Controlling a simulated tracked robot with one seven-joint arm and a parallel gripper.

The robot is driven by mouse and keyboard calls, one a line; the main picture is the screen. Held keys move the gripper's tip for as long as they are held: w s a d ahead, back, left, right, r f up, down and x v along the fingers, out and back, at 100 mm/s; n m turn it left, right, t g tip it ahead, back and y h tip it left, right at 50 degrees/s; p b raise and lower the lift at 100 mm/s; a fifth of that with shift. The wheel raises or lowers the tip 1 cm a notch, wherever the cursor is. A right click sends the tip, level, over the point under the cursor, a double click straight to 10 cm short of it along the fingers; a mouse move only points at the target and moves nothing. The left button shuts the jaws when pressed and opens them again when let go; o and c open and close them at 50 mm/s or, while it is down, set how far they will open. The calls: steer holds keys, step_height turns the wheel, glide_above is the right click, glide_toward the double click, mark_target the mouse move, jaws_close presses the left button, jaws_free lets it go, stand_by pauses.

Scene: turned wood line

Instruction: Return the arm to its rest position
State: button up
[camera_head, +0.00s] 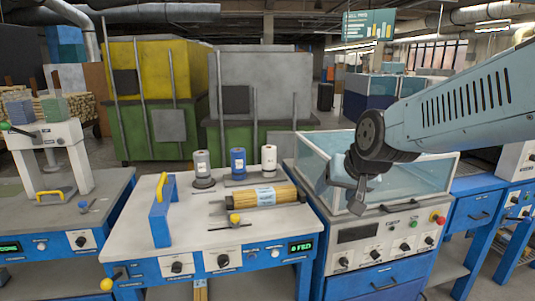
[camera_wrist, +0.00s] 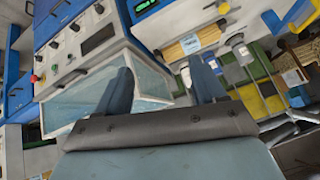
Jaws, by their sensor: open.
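My gripper (camera_head: 357,192) hangs at the end of my light blue arm, in front of the glass-walled enclosure on the right-hand blue machine. In the wrist view my gripper (camera_wrist: 160,88) shows two blue-grey fingers spread apart with nothing between them. The glass enclosure (camera_head: 425,172) lies behind and below the gripper in the head view. It also shows just beyond the fingers in the wrist view (camera_wrist: 85,92). Whether the gripper is over the enclosure or in front of it is hard to tell.
A workbench (camera_head: 190,222) at centre holds a bundle of wooden dowels (camera_head: 264,196) and three bottles, among them a blue one (camera_head: 238,163). A blue bracket with a yellow handle (camera_head: 160,210) stands on its left. A press (camera_head: 50,155) stands further left.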

steer(key=s+d+r, duration=0.1)
steer(key=s+d, duration=0.1)
steer(key=s, duration=0.2)
steer(key=s+d+r+g+h, duration=0.1)
steer(key=s+d, duration=0.2)
steer(key=s, duration=0.1)
steer(key=s+d+r+h, duration=0.1)
steer(key=s+d, duration=0.2)
steer(key=s, duration=0.1)
steer(key=shift+s+r+n+g, duration=0.15)
steer(key=shift+s+n+g, duration=0.05)
steer(key=shift+n+g, duration=0.2)
